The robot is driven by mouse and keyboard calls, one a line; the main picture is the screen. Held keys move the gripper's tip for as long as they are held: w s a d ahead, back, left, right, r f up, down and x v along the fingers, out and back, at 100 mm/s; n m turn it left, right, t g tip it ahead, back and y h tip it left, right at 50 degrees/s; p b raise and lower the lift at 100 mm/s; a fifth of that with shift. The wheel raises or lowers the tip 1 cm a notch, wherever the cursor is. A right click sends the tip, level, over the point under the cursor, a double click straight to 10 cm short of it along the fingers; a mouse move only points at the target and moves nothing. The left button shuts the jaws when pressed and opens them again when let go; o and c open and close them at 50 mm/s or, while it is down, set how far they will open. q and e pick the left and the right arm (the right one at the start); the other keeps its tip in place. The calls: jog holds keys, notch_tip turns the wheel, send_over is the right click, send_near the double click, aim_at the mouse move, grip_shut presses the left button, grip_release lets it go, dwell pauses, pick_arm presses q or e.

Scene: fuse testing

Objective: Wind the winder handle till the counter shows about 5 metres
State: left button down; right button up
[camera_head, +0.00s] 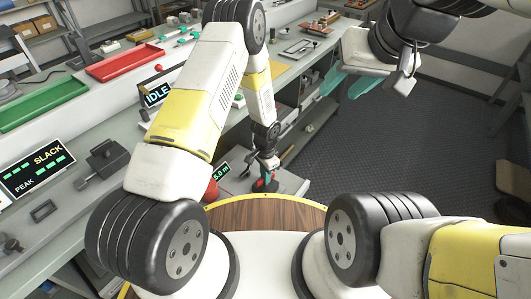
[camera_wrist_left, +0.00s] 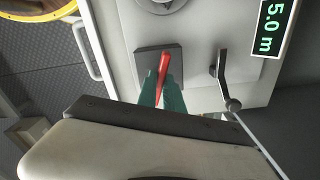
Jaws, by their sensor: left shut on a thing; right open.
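The counter (camera_wrist_left: 268,30) reads 5.0 m in the left wrist view, and it also shows in the head view (camera_head: 221,171). A metal crank handle (camera_wrist_left: 222,66) with a dark knob stands on the pale panel below the counter, apart from my fingers. My left gripper (camera_wrist_left: 163,88) points down with its teal fingers shut on a red lever (camera_wrist_left: 163,63), which rises from a dark square plate (camera_wrist_left: 145,56). In the head view my left gripper (camera_head: 266,180) is small and partly hidden by its arm. My right gripper (camera_head: 347,86) is open and empty, raised above the floor.
A display reading IDLE (camera_head: 157,94) and one reading SLACK and PEAK (camera_head: 36,171) stand along the bench. A red tray (camera_head: 124,62) and a green tray (camera_head: 42,106) lie behind.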

pick_arm(q)
jog(key=shift+w+d, duration=0.1)
jog(key=c, duration=1.5)
grip_release()
notch_tip(320, 180, up, 8)
jog(key=shift+f, duration=0.1)
